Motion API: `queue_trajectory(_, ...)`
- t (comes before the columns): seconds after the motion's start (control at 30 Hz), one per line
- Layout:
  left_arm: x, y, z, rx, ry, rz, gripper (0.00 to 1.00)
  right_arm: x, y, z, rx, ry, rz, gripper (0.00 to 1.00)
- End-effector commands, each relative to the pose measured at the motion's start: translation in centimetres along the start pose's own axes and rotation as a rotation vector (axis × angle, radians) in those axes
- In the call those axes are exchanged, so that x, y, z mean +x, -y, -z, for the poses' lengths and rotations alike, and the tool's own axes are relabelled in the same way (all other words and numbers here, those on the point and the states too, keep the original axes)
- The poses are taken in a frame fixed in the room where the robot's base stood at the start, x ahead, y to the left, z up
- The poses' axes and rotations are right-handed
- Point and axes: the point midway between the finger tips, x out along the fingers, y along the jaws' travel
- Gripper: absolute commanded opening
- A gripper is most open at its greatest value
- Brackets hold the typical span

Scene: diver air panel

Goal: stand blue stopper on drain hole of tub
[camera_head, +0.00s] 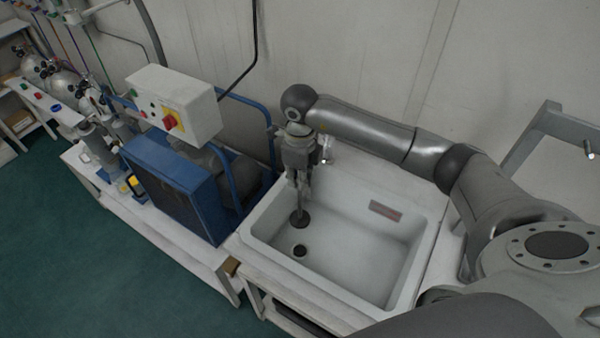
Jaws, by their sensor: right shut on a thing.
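The white tub (340,285) is a deep basin in the middle of the view. Its dark round drain hole (300,250) shows in the tub floor, uncovered. My right gripper (300,200) points down into the tub, shut on a stopper (300,220). The stopper shows as a dark disc below the fingertips, and its blue colour cannot be made out. In the picture it is just above the drain hole, apart from it. Whether it touches the tub cannot be told. My left gripper is not in view.
A blue compressor unit (175,190) with a grey control box (172,103) stands left of the tub. A wall (370,60) is close behind. A shelf with small coloured items (50,103) and gas cylinders are at the far left. The tub floor right of the drain is clear.

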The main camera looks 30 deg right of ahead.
Motion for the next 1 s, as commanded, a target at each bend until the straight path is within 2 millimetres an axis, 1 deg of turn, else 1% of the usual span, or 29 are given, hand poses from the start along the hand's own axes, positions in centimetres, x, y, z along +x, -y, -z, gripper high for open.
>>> queue_trajectory(0.03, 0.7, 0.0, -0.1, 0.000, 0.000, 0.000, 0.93, 0.9, 0.0, 0.0, 0.000, 0.002, -0.001, 0.00)
queue_trajectory(0.1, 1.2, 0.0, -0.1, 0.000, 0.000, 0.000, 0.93, 1.7, 0.0, -0.1, 0.000, 0.002, -0.001, 0.00)
queue_trajectory(1.0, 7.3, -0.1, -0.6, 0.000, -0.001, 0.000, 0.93, 12.1, 0.0, -0.1, 0.000, 0.003, -0.001, 0.00)
